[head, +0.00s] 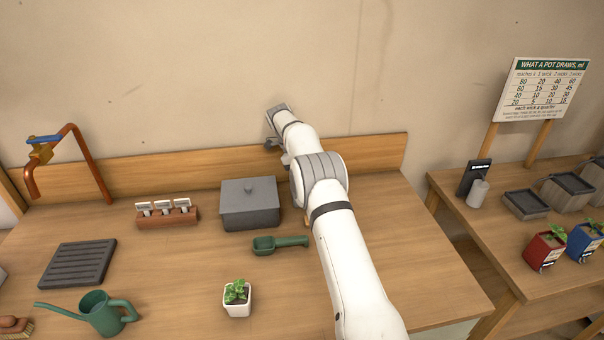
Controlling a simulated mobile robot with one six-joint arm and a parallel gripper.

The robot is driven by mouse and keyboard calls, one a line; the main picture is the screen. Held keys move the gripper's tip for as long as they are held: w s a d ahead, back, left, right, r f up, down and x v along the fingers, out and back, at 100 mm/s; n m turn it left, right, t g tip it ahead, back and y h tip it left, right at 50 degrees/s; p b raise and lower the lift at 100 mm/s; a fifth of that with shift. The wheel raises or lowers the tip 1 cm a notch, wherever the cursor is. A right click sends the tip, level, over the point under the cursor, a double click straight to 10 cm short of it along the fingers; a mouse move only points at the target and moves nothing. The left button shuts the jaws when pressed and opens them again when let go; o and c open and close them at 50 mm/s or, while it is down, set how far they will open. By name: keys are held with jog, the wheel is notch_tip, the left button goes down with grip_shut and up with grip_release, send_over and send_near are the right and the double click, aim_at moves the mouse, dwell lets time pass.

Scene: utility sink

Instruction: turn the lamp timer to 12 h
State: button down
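My arm reaches over the bench to the wooden backboard (150,172). My gripper (277,148) is at the far end of the arm, by the top of the backboard and behind the grey lidded box. Only small grey parts of it show, and I cannot make out its fingers or whether it holds anything. I cannot identify a lamp timer, its dial or its setting in this view; the arm covers part of the backboard.
On the bench are a grey lidded box (250,205), green scoop (280,244), potted seedling (237,298), label rack (167,217), slatted tray (78,264) and green watering can (100,313). A copper tap (75,150) stands left. A side table with pots is right.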

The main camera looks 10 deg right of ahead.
dwell(0.4)
jog(key=c, duration=1.4)
grip_release()
jog(key=p+v, duration=0.4)
jog(key=v, duration=0.4)
jog(key=shift+f, duration=0.1)
